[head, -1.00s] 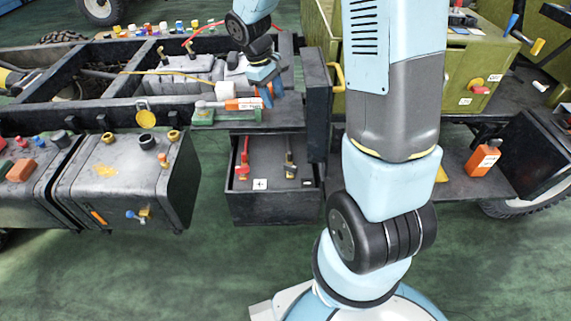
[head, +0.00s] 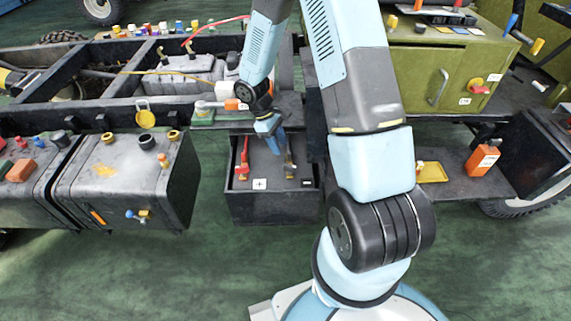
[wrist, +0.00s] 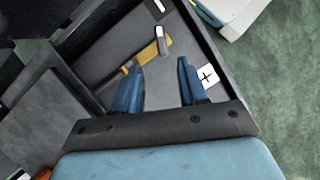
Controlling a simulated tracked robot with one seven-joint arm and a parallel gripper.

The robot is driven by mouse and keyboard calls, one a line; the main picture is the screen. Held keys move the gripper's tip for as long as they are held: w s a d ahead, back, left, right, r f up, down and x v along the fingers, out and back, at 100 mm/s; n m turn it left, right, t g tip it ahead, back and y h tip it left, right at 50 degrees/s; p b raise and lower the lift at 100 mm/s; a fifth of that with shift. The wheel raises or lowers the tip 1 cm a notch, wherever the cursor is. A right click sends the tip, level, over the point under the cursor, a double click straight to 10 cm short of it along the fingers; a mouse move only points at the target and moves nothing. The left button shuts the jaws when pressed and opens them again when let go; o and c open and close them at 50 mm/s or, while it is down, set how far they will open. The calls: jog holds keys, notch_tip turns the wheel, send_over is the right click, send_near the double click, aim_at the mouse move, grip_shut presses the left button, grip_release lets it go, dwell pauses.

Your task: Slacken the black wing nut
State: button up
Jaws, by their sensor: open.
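A clamp with a dark upright piece on a brass-coloured strap (head: 290,168) sits on the right in an open black box. It also shows in the wrist view, where the brass strap (wrist: 145,55) carries a greyish upright piece (wrist: 160,37). The black wing nut is too small to tell apart from this clamp. My gripper (head: 278,148) points down over the box, just left of the clamp. In the wrist view its two blue fingers (wrist: 160,65) are apart with nothing between them, and the clamp lies just beyond their tips. I cannot tell any contact.
A red clamp (head: 243,160) stands at the left in the same box. A plus label (head: 260,184) and a minus label (head: 307,183) mark its front. A grey tank (head: 125,180) is to the left.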

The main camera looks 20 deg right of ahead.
aim_at(288, 164)
jog(key=x, duration=0.9)
jog(key=shift+s+f, duration=0.1)
jog(key=shift+f, duration=0.1)
grip_shut()
